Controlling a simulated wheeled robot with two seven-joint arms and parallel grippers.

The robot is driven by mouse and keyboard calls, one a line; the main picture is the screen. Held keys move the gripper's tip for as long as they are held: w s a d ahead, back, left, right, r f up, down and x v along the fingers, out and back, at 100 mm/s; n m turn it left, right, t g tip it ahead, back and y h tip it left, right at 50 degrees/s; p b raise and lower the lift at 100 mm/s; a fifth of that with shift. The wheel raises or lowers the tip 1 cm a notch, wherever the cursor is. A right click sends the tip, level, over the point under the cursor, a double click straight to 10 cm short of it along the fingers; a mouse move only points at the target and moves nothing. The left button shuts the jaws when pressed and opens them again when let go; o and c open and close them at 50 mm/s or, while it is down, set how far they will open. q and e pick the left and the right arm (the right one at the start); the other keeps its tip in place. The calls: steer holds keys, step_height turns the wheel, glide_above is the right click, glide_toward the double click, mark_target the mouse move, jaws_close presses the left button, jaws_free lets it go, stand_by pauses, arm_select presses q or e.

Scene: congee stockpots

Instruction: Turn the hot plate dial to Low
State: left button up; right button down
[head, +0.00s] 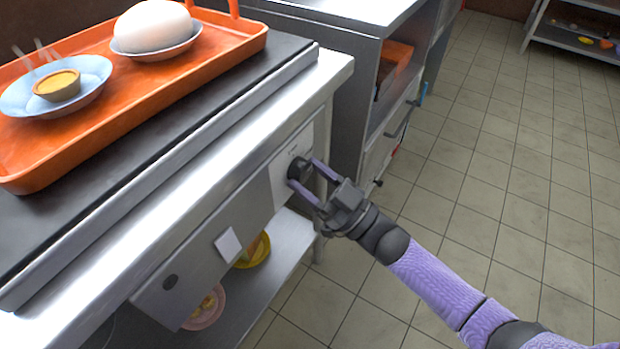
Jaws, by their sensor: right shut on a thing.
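The hot plate (150,180) is a dark flat slab on a steel counter. Its dial (297,168) is a small black knob on a white plate (283,182) at the right end of the counter's front panel. My right gripper (305,173), with purple fingers, is shut on the dial; the fingers cover part of it. The dial's markings are too small to read. My left gripper is not in view.
An orange tray (120,108) on the hot plate holds a bowl with a white mound (150,25) and a blue plate (88,90) with a small yellow cup (57,86). Bowls sit on the shelf (270,262) below. A steel cabinet (340,80) stands behind; the tiled floor (480,160) at right is clear.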

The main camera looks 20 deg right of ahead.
steer(key=n+g+y, duration=0.1)
steer(key=n, duration=0.1)
steer(key=n+g+y, duration=0.1)
steer(key=n, duration=0.2)
steer(key=shift+w+d+n+b, duration=0.1)
steer(key=shift+d+n+b, duration=0.05)
steer(key=shift+n+b, duration=0.15)
steer(key=n+g, duration=0.1)
steer(key=n, duration=0.1)
steer(key=shift+n+y, duration=0.4)
steer(key=n+g, duration=0.2)
steer(key=n, duration=0.1)
steer(key=shift+w+d+n+y, duration=0.1)
steer(key=shift+n+y, duration=0.2)
steer(key=n+g, duration=0.2)
steer(key=n, duration=0.2)
steer(key=shift+r, duration=0.2)
steer(key=shift+n+g, duration=0.4)
steer(key=shift+n, duration=0.6)
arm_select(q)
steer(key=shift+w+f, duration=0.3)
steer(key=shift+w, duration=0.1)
arm_select(e)
steer(key=shift+d+n, duration=0.1)
steer(key=shift+n, duration=0.5)
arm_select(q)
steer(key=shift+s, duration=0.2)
